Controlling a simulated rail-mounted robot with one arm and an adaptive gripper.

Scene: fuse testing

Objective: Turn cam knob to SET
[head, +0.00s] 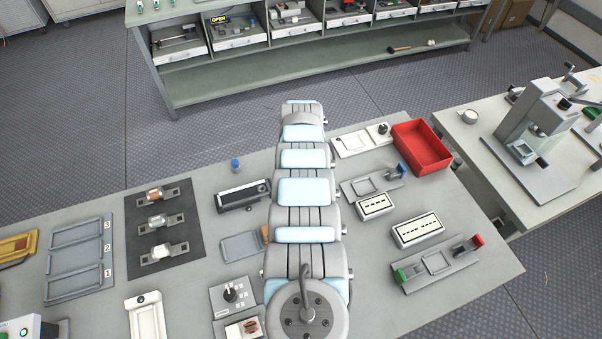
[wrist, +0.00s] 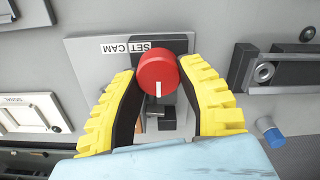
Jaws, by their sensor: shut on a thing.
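The cam knob (wrist: 157,73) is a round red knob with a white pointer line, seen in the wrist view. Its line points toward the bottom of the picture. It sits over a grey plate (wrist: 85,48) with a label strip (wrist: 122,48) reading SET and CAM beyond the knob. My gripper (wrist: 158,80) has its yellow ribbed fingers on both sides of the knob, shut on it. Dark blocky parts of the fixture show below the knob, between the fingers. In the head view my arm hides the gripper and the knob.
A black slotted device (wrist: 280,70) and a blue knob (wrist: 268,132) lie right of the fingers. A pale fixture (wrist: 32,112) lies left. In the head view, a red bin (head: 422,148) and several fixtures crowd the grey table around my arm.

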